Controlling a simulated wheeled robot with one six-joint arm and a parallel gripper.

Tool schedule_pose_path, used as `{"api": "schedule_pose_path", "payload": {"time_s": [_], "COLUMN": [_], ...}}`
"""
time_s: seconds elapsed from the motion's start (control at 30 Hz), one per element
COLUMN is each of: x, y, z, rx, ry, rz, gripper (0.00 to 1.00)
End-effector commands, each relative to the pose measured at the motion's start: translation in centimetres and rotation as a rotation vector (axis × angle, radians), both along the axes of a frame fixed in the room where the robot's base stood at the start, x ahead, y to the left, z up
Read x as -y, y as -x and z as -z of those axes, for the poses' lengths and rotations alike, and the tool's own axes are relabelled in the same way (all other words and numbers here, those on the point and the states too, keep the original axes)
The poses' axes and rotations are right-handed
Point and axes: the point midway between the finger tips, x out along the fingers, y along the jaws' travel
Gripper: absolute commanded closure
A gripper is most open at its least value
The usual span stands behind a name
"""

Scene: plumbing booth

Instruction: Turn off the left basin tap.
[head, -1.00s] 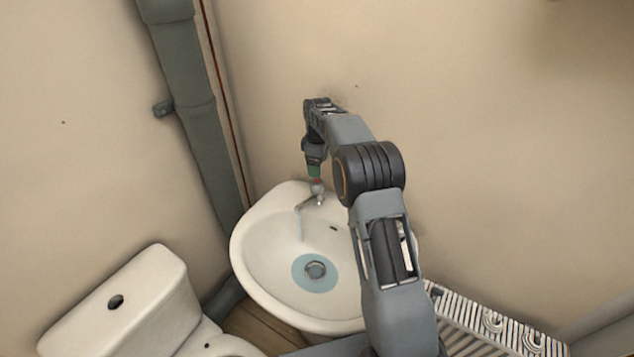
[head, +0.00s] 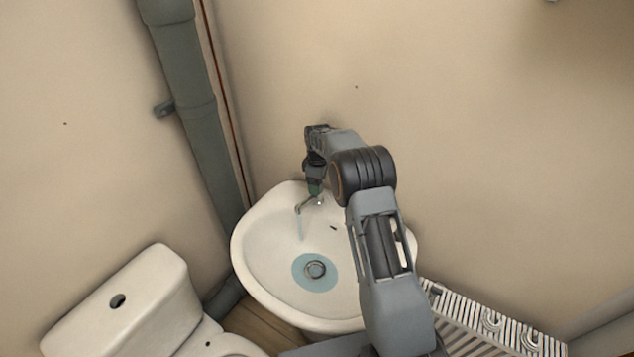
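The white basin (head: 262,240) stands against the wall, left of my arm. A single metal tap (head: 307,205) shows at its back edge, with its spout pointing down to the left. A pale blue stream of water (head: 300,227) falls from the spout, and bluish water lies around the drain (head: 315,269). My gripper (head: 315,192) points down right over the top of the tap. The tap's handle is hidden behind it. The fingers are too small and covered to show whether they are open or shut, or whether they touch the tap.
A white toilet (head: 150,300) stands at the lower left. A grey vertical pipe (head: 190,80) runs up the corner left of the basin. A white ribbed rack-like thing (head: 470,320) lies at the lower right. The wall above the basin is bare.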

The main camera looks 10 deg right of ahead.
Motion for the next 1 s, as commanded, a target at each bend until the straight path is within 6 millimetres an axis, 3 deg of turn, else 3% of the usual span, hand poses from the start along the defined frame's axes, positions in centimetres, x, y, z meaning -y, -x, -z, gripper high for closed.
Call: {"api": "schedule_pose_path", "payload": {"time_s": [0.47,0.77,1.0], "x": [0.00,-0.13,-0.12], "y": [-0.01,-0.02,0.01], "z": [-0.06,-0.03,-0.01], "rx": [0.000,0.001,0.002], "ry": [0.000,0.000,-0.001], "rz": [0.000,0.049,0.217], "gripper": [0.73,0.73,0.73]}}
